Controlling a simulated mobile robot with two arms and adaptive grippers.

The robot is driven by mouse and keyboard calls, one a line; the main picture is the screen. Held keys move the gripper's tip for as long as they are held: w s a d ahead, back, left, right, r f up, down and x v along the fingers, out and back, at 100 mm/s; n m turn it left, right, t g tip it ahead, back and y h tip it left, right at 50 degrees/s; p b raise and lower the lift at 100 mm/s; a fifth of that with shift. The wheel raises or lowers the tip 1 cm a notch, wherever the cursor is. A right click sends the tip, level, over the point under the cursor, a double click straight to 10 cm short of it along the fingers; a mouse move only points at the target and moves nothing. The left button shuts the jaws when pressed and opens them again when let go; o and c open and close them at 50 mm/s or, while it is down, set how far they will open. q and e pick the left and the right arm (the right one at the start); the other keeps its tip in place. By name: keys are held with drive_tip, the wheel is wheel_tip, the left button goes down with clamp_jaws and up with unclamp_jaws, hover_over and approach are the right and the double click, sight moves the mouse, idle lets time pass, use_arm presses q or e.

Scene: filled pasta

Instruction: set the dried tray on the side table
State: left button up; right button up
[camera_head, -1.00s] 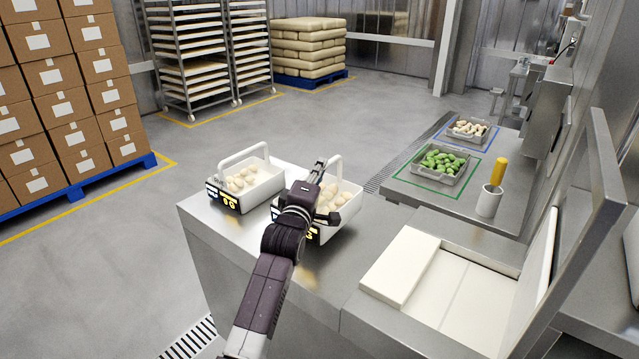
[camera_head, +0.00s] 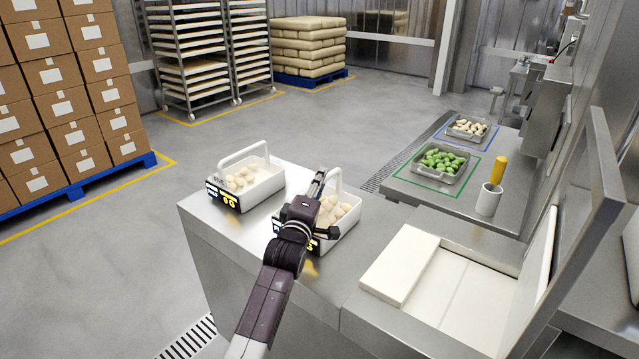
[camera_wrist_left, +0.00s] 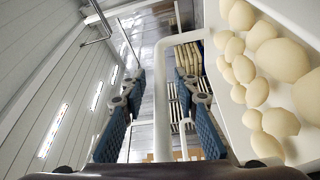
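Two white trays with upright loop handles and pale round pasta stand on the steel counter (camera_head: 215,228). The left tray (camera_head: 266,190) is clear of my arm. The right tray (camera_head: 350,222) is partly hidden behind my left gripper (camera_head: 318,186). In the left wrist view the right tray's white handle (camera_wrist_left: 162,95) runs between the two blue-padded fingers of the left gripper (camera_wrist_left: 163,118), with gaps on both sides. That gripper looks open around the handle. The side table (camera_head: 400,178) is at the right, beyond the counter. My right gripper is out of view.
On the side table, a grey crate of green pieces (camera_head: 440,162) stands in a green outline and a crate of pale pieces (camera_head: 467,128) in a blue outline. A white cup (camera_head: 488,200) with a yellow-handled tool is near its front. An open white-lined bin (camera_head: 450,290) is nearer.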

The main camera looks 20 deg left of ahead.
use_arm(q)
drive_tip(key=shift+r, duration=0.25)
drive_tip(key=s, duration=0.7)
drive_tip(key=s+f, duration=0.1)
drive_tip(key=s, duration=0.2)
drive_tip(key=shift+s+d+b, duration=0.15)
drive_tip(key=shift+s+b, duration=0.1)
drive_tip(key=shift+b, duration=0.1)
drive_tip(key=shift+s, duration=0.75)
